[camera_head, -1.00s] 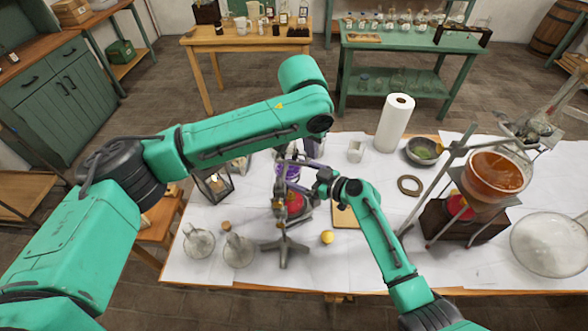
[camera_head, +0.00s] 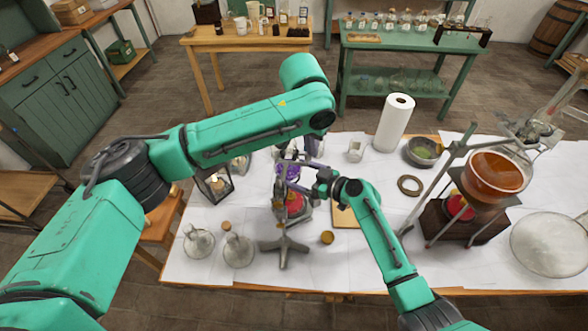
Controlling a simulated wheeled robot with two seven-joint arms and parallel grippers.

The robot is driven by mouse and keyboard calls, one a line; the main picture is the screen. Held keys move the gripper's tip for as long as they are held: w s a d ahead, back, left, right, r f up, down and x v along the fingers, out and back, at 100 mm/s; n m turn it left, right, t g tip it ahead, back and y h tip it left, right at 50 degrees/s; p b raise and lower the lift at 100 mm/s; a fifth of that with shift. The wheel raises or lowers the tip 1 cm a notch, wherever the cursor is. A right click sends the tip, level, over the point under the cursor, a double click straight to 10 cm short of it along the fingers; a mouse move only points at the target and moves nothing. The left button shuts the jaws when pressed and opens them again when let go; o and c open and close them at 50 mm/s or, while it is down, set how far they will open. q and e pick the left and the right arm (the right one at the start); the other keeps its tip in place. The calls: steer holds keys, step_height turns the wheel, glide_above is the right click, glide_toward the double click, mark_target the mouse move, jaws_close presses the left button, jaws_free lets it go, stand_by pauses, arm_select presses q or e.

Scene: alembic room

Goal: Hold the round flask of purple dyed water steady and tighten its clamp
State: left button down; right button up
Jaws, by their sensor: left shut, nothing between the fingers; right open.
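The round flask of purple dyed water (camera_head: 289,171) stands near the middle of the white-covered table, held on a stand with a three-legged foot (camera_head: 284,248). Its clamp is small and mostly hidden behind my grippers, so its jaws cannot be made out. My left gripper (camera_head: 308,150) hangs below the end of the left arm, right beside the flask's upper part; it is shut and empty. My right gripper (camera_head: 306,184) is open and points left at the stand, just right of and below the flask. Contact with flask or clamp cannot be told.
A red object (camera_head: 294,205) sits below the flask. Two clear flasks (camera_head: 238,250) and a lantern (camera_head: 214,184) stand left. The front middle right is clear.

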arm_select(q)
steer(key=shift+w, duration=0.2)
stand_by(0.3)
steer(key=shift+a+f, duration=0.1)
steer(key=shift+a, duration=0.1)
steer(key=shift+w+a, duration=0.15)
steer(key=shift+a, duration=0.05)
steer(key=shift+w+a, duration=0.3)
steer(key=shift+a, duration=0.1)
